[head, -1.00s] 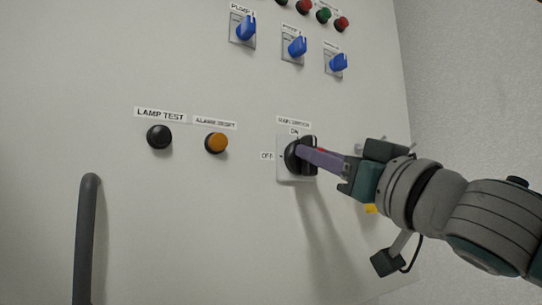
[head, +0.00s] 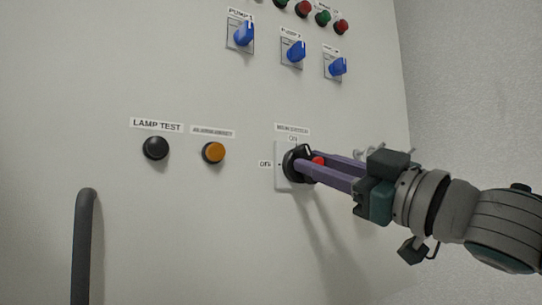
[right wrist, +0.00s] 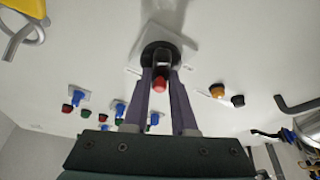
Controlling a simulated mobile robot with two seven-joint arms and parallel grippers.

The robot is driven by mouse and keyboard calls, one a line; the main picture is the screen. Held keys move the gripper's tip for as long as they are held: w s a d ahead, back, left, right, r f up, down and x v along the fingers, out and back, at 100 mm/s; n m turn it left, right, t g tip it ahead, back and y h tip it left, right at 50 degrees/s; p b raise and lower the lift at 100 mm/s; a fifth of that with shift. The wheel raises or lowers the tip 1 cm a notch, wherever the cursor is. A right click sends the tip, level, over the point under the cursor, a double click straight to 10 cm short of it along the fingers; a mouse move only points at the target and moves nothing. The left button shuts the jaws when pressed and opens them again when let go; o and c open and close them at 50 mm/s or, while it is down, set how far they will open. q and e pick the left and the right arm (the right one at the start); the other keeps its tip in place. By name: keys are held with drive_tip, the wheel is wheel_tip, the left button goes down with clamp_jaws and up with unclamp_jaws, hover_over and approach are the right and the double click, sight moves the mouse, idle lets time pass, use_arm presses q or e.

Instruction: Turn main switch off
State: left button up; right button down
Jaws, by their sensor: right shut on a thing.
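The main switch (head: 291,164) is a black rotary knob on a pale square plate on the white cabinet panel, with "ON" above it and "OFF" to its left. My right gripper (head: 312,166) reaches in from the right with its purple fingers shut on the knob. The right wrist view shows the fingers on either side of the black knob (right wrist: 157,50). A red spot on the knob shows between the fingers. The fingers partly hide the knob, so its exact pointing direction is hard to tell. My left gripper is not in view.
A black lamp test button (head: 155,148) and an orange alarm reset button (head: 213,152) sit left of the switch. Blue pump selectors (head: 293,51) and several red and green lamps are above. A grey handle (head: 85,245) stands out at the lower left.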

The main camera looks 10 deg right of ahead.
drive_tip(key=n, duration=0.1)
drive_tip(key=n+g+y+p, duration=0.1)
drive_tip(key=n, duration=0.1)
drive_tip(key=n+g+p, duration=0.1)
drive_tip(key=n, duration=0.1)
drive_tip(key=shift+d+r, duration=0.1)
drive_tip(key=shift+r, duration=0.2)
drive_tip(key=n+p, duration=0.1)
drive_tip(key=n, duration=0.1)
drive_tip(key=n+g+p, duration=0.1)
drive_tip(key=n+p, duration=0.1)
drive_tip(key=shift+g+y+p, duration=0.3)
drive_tip(key=shift+y, duration=0.1)
drive_tip(key=n+g+p, duration=0.1)
drive_tip(key=n+p, duration=0.2)
drive_tip(key=n, duration=0.1)
drive_tip(key=shift+g, duration=0.3)
drive_tip(key=shift+f+n+h+p, duration=0.1)
drive_tip(key=shift+n+h+p, duration=0.3)
drive_tip(key=shift+n+p, duration=0.5)
drive_tip(key=shift+g, duration=0.3)
drive_tip(key=c, duration=0.7)
unclamp_jaws()
drive_tip(key=shift+f, duration=0.1)
